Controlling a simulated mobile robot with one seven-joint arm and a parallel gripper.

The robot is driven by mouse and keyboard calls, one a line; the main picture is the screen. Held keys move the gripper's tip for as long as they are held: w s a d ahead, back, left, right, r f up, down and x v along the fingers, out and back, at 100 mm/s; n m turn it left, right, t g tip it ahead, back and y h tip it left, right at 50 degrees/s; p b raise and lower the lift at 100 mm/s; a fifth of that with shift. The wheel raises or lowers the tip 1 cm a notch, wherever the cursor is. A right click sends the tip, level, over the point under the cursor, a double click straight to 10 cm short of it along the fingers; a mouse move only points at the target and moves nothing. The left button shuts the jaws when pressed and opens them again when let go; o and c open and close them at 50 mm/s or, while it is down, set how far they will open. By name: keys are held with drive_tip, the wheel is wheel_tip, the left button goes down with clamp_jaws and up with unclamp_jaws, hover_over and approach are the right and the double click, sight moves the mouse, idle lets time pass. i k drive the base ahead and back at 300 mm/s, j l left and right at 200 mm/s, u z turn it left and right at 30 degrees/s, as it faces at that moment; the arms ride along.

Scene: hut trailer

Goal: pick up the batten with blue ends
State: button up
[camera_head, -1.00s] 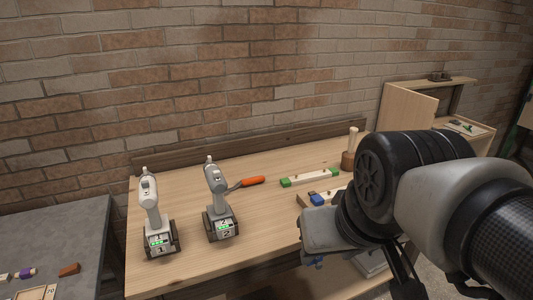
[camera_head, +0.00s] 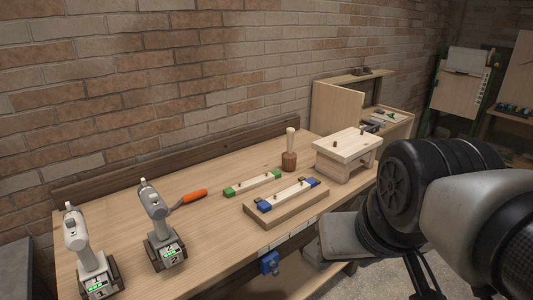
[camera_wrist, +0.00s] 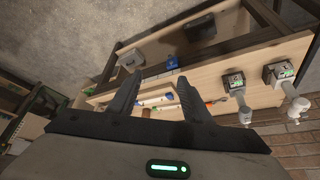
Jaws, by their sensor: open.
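The batten with blue ends (camera_head: 290,193) lies on a low wooden block near the front edge of the workbench. It is pale wood with a blue block at each end and small dark pegs on top. In the wrist view the batten (camera_wrist: 152,101) shows small, between and beyond the fingers. My gripper (camera_wrist: 158,84) is open and empty, apart from the batten. In the head view my arm fills the right side, to the right of the batten, and the fingertips cannot be made out.
A batten with green ends (camera_head: 253,183) lies just behind. A wooden mallet (camera_head: 289,158) stands beyond it, and a small wooden stand (camera_head: 346,150) is to the right. An orange-handled tool (camera_head: 193,196) and two drills (camera_head: 163,235) are left. A blue vise (camera_head: 269,264) juts from the bench front.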

sight(264, 205)
drive_tip(key=i+l+u, duration=0.2)
drive_tip(key=u, duration=0.25)
drive_tip(key=i+l+u, duration=0.2)
drive_tip(key=u, duration=0.25)
drive_tip(key=i+l, duration=0.15)
drive_tip(key=l, duration=0.2)
drive_tip(key=i+l+u, duration=0.1)
drive_tip(key=l, duration=0.3)
drive_tip(key=i+l+u, duration=0.1)
drive_tip(key=l, duration=0.25)
drive_tip(key=i+l, duration=0.2)
drive_tip(key=l, duration=0.2)
drive_tip(key=i+l+u, duration=0.1)
drive_tip(key=l, duration=0.3)
